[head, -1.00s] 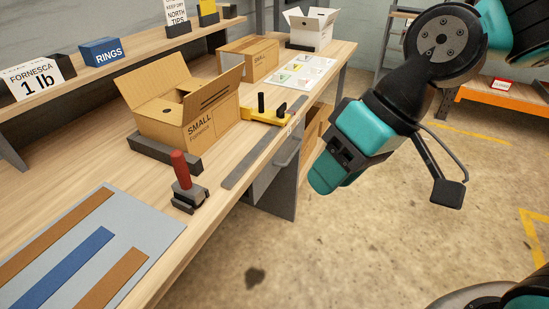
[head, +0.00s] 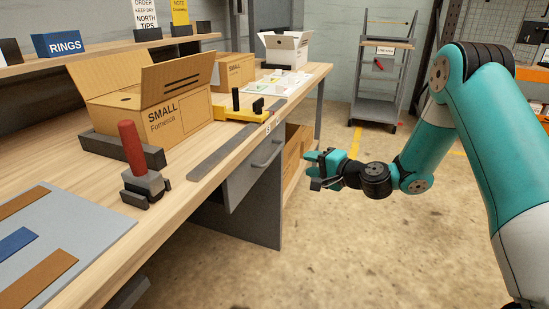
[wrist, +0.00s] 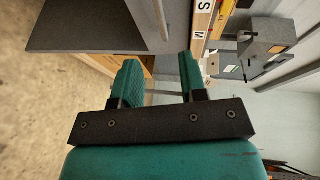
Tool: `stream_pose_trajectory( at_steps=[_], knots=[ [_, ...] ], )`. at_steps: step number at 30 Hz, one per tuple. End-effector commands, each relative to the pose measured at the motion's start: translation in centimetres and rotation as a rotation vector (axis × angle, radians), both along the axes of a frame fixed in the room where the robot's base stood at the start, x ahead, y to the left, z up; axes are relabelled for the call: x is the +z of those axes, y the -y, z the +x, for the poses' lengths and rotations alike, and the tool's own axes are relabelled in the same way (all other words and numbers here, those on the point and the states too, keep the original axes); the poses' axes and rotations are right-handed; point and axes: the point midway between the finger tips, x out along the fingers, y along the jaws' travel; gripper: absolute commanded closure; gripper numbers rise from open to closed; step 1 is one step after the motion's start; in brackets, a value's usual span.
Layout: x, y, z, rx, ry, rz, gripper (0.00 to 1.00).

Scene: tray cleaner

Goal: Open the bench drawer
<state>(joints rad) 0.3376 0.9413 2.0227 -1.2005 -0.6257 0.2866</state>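The bench drawer (head: 238,182) is a grey front under the bench top with a bar handle (head: 268,154); it looks shut. My gripper (head: 310,168) is to the right of the handle, apart from it, over the open floor side. In the wrist view my gripper (wrist: 160,75) has its two teal fingers spread with nothing between them. The pale handle bar (wrist: 162,18) shows ahead of the gap between the fingers in that rolled view.
The bench top carries a red-handled tool (head: 133,150), an open cardboard box (head: 178,108) and a yellow tool (head: 242,113). A dark grey side panel (head: 262,215) stands below the drawer. A grey cart (head: 375,90) is at the back. The floor right of the bench is clear.

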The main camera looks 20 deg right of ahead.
Motion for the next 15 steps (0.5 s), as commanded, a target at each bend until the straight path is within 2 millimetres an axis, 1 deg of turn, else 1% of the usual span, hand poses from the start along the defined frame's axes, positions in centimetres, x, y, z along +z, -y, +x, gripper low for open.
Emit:
stream_pose_trajectory(
  at_steps=[1, 4, 12, 15],
  knots=[
    [-0.1, -0.8, 0.9, 0.006, 0.002, -0.002, 0.61],
    [-0.5, -2.0, 2.9, 0.007, 0.004, -0.002, 0.61],
    [-1.7, -5.1, 8.1, 0.006, 0.003, -0.003, 0.61],
    [-2.1, -6.0, 9.6, 0.006, 0.002, -0.002, 0.61]
  ],
)
